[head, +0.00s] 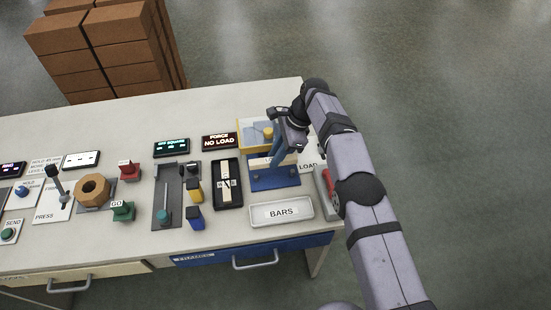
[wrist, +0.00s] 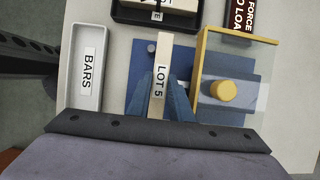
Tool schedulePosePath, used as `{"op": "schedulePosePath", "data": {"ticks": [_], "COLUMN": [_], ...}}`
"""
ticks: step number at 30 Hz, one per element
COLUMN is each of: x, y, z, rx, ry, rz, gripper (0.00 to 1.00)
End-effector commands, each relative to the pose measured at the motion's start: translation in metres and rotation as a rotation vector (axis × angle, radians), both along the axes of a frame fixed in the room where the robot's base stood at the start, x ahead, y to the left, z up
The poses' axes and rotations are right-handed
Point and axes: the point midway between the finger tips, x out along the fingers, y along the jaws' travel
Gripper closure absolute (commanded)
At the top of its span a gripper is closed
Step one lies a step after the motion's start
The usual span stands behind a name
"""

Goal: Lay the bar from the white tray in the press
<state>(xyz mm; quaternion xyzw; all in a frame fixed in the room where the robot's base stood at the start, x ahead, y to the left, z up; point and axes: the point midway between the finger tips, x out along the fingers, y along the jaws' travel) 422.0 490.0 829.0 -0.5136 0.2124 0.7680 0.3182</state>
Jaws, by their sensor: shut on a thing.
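My gripper (wrist: 165,100) is shut on a pale bar marked LOT 5 (wrist: 161,70), seen in the wrist view between its blue fingers. The bar lies across the view of the press's blue base (wrist: 140,62); I cannot tell whether it touches it. In the head view my gripper (head: 284,158) is over the blue press (head: 275,181), hiding part of it. A yellow-framed clear guard (wrist: 204,55) with a yellow knob stands beside the bar. The white tray marked BARS (head: 256,222) looks empty; it also shows in the wrist view (wrist: 75,108).
A black tray (head: 240,202) holding pale labelled pieces lies left of the press. A display reading FORCE NO LOAD (head: 220,141) stands behind. A grey and red device (head: 328,190) sits at the right table edge. Levers, buttons and coloured blocks fill the left side.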

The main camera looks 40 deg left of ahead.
Motion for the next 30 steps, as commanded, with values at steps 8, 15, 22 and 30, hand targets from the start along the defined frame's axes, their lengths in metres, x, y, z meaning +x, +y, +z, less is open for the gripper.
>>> {"op": "schedulePosePath", "data": {"ticks": [8, 15, 22, 30], "x": [0.0, 0.0, 0.0, 0.0], "y": [0.0, 0.0, 0.0, 0.0], "z": [-0.015, -0.018, -0.025, -0.027], "rx": [0.001, 0.0, 0.0, 0.0], "ry": [-0.001, 0.0, 0.0, 0.0], "rz": [0.0, 0.0, 0.0, 0.0], "gripper": [1.0, 1.0, 1.0, 1.0]}}
